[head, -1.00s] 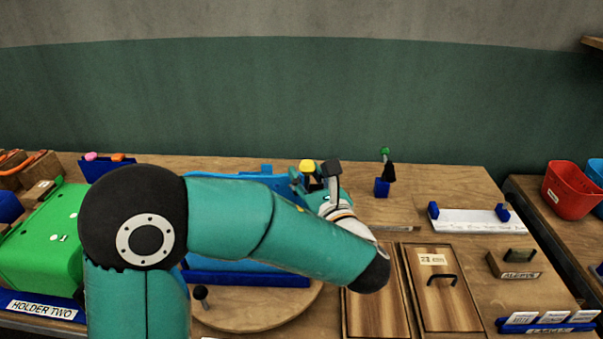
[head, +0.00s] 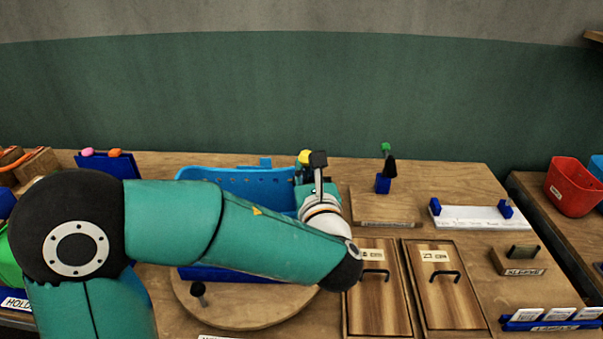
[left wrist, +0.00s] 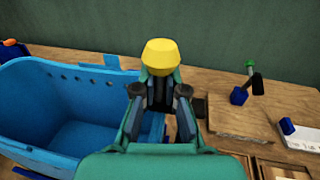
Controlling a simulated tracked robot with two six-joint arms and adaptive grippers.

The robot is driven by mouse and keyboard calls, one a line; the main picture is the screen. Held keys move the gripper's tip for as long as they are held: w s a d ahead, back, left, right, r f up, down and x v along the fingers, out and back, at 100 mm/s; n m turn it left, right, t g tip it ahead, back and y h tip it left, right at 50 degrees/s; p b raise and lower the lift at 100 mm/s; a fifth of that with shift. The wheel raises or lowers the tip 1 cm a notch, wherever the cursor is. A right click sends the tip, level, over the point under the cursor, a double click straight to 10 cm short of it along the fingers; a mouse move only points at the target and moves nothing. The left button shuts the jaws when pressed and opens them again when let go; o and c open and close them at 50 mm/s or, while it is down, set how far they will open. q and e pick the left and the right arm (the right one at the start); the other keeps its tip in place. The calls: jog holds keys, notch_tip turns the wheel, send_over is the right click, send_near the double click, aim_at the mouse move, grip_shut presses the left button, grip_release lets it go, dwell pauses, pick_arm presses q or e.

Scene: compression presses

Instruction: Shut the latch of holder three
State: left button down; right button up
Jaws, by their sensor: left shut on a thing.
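A blue bin-shaped holder (head: 235,185) stands on a round wooden plate (head: 250,312); it also shows in the left wrist view (left wrist: 50,100). I cannot read a number for it. At its right end is a lever with a yellow knob (head: 304,157), also seen in the left wrist view (left wrist: 161,56). My left gripper (left wrist: 160,96) is shut on this lever just below the knob, with a finger on each side. In the head view my left gripper (head: 305,178) is partly hidden by its own wrist. My forearm covers much of the holder's front. My right gripper is not in view.
A board with a green-tipped black lever on a blue base (head: 383,183) is to the right. Two wooden lidded boxes with black handles (head: 437,290) lie in front of it. A red bin (head: 573,187) is at far right. A dark knob (head: 198,289) stands on the round plate.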

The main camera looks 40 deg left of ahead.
pick_arm(q)
jog(key=shift+a+r, duration=0.1)
jog(key=shift+r, duration=0.55)
jog(key=c, duration=1.2)
grip_release()
jog(key=shift+s, duration=0.2)
jog(key=shift+w+f, duration=0.1)
jog(key=shift+f, duration=0.05)
jog(key=v, duration=1.2)
jog(key=shift+f, duration=0.1)
